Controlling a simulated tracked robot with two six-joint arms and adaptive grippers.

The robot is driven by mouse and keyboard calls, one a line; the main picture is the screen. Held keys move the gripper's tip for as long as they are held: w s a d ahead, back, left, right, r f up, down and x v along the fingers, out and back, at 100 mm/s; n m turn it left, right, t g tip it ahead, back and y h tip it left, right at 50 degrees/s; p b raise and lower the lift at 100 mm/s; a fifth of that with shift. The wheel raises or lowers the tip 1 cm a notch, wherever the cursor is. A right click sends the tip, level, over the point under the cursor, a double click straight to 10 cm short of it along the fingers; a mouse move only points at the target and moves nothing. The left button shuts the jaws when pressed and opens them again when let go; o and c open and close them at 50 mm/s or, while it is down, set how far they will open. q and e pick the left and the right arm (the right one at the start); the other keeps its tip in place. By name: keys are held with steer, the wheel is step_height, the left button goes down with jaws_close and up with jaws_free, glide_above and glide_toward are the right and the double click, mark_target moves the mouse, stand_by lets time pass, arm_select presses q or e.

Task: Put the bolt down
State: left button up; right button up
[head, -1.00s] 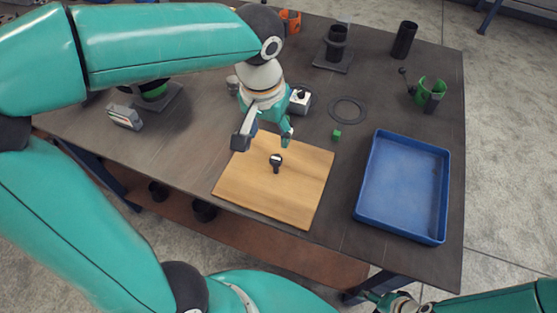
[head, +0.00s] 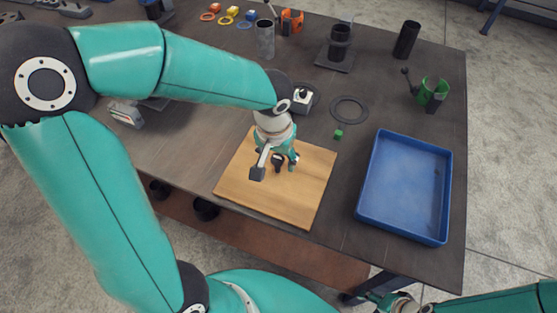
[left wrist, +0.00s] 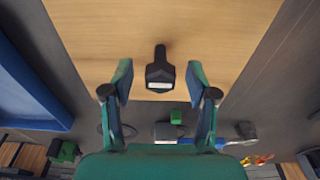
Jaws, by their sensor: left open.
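The dark bolt (head: 277,160) is on the wooden board (head: 299,205), its head toward the far side and its shank toward the near side. It also shows in the left wrist view (left wrist: 160,72). I cannot tell whether it lies flat or is tilted. My left gripper (head: 277,168) is over the board, and its fingers are apart on either side of the bolt. In the left wrist view there is a clear gap between each finger and the bolt (left wrist: 160,80). My right gripper (head: 386,301) is at the bottom edge, partly cut off; its fingers are unclear.
A blue tray (head: 440,195) stands right of the board. A small green cube (head: 338,134) and a dark ring (head: 349,109) lie behind the board. A green holder (head: 432,92), a black cylinder (head: 406,40) and a grey cylinder (head: 265,40) stand farther back.

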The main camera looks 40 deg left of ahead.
arm_select(q)
jaws_close()
steer(key=shift+r, duration=0.1)
stand_by(0.3)
